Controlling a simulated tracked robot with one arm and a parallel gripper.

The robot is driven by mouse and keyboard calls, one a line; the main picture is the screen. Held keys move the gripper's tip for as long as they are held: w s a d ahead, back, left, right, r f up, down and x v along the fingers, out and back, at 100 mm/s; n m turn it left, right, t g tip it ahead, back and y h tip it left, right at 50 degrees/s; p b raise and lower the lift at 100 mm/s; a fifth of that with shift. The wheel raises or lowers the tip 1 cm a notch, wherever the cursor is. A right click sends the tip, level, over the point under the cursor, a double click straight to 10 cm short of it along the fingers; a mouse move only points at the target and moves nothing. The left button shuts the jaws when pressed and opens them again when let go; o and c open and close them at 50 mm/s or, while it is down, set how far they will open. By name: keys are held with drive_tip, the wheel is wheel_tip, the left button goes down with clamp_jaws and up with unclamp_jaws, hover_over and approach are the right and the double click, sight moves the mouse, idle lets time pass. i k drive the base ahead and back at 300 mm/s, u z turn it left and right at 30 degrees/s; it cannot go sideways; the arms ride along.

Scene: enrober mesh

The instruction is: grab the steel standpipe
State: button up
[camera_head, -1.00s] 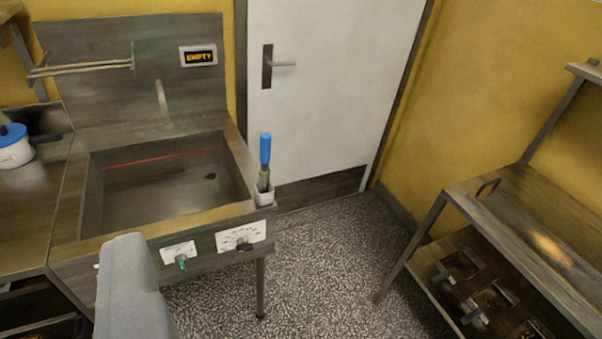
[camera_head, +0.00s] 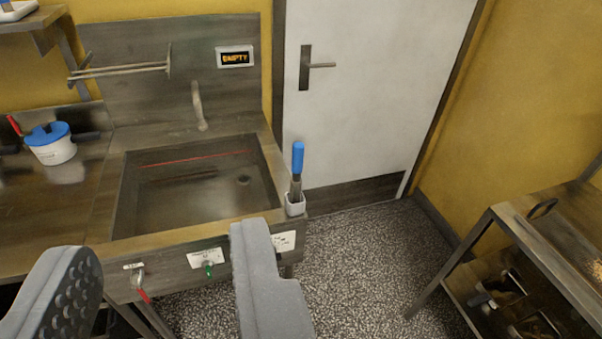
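My gripper (camera_head: 162,240) shows as two grey fingers at the bottom of the view, wide apart with nothing between them. It is open in front of the steel sink (camera_head: 110,215). No part is clearly marked as the steel standpipe. Two thin steel rods (camera_head: 120,70) stick out in a bracket on the sink's back panel, at upper left, and one may be it. A curved spout (camera_head: 199,105) hangs over the basin. A dark drain hole (camera_head: 243,180) shows in the basin floor, and a red line runs along the back wall.
A display (camera_head: 235,57) reads EMPTY. A blue-handled tool (camera_head: 297,160) stands in a white holder at the sink's right corner. A white pot with a blue lid (camera_head: 50,145) sits on the left counter. A steel rack (camera_head: 545,245) stands right; speckled floor (camera_head: 370,260) between is clear.

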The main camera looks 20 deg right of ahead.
sight(298, 147)
drive_tip(key=i, duration=0.85)
drive_tip(key=u, duration=0.05)
